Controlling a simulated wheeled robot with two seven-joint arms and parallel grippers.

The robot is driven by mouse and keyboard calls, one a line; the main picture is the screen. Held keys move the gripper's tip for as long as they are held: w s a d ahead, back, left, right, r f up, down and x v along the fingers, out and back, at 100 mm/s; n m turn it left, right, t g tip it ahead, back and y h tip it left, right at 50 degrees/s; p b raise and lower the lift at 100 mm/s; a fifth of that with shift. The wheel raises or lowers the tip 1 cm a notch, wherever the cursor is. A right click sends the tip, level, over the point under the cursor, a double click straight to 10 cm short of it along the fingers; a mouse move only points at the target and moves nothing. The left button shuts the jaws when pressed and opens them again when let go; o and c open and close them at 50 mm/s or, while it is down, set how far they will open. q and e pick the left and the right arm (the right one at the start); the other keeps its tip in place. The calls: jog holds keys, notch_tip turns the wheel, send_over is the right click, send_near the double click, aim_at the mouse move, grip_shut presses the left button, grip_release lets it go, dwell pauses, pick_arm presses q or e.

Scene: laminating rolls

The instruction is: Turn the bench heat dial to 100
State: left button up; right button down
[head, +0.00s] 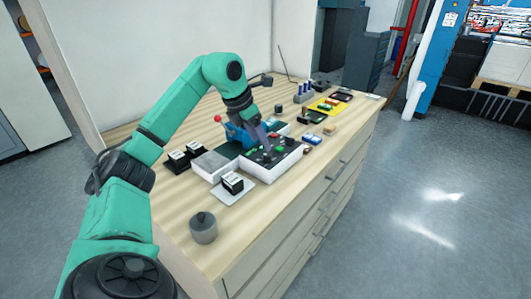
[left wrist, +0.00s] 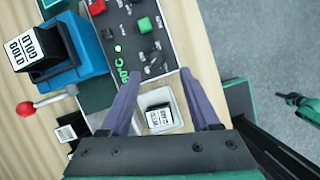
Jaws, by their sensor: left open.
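The bench control panel (head: 268,153) is a dark plate on a white box, with coloured buttons and black knobs. In the left wrist view, the panel (left wrist: 140,45) shows a red button (left wrist: 97,6), a green button (left wrist: 145,24), several small black knobs (left wrist: 153,58) and a green readout (left wrist: 124,74) that I cannot read surely. Which knob is the heat dial is unclear. My left gripper (left wrist: 159,72) is open, its two fingers apart at the panel's near edge, with nothing between their tips. It also shows over the panel in the head view (head: 265,147).
A blue press (left wrist: 75,45) with a red-knobbed lever stands left of the panel. A pale tray (left wrist: 158,110) with a labelled block lies below the fingers. A grey weight (head: 203,228) stands at the bench's near end. A small green-black part (left wrist: 300,103) may be my right gripper.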

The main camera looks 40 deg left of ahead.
aim_at(267, 154)
pick_arm(q)
jog(key=x, duration=0.4)
jog(key=a+x, duration=0.1)
jog(key=x, duration=0.1)
jog(key=shift+w+f, duration=0.15)
jog(key=shift+w, duration=0.15)
jog(key=shift+d+f, duration=0.1)
jog(key=shift+d, duration=0.25)
jog(key=shift+c, duration=0.3)
jog(key=shift+f, duration=0.1)
grip_shut()
pick_arm(e)
jog(key=shift+w+a+r, duration=0.2)
jog(key=shift+w+a, duration=0.75)
jog(key=shift+w, duration=0.15)
pick_arm(q)
jog(key=shift+p, duration=0.35)
pick_arm(e)
jog(key=shift+r, duration=0.15)
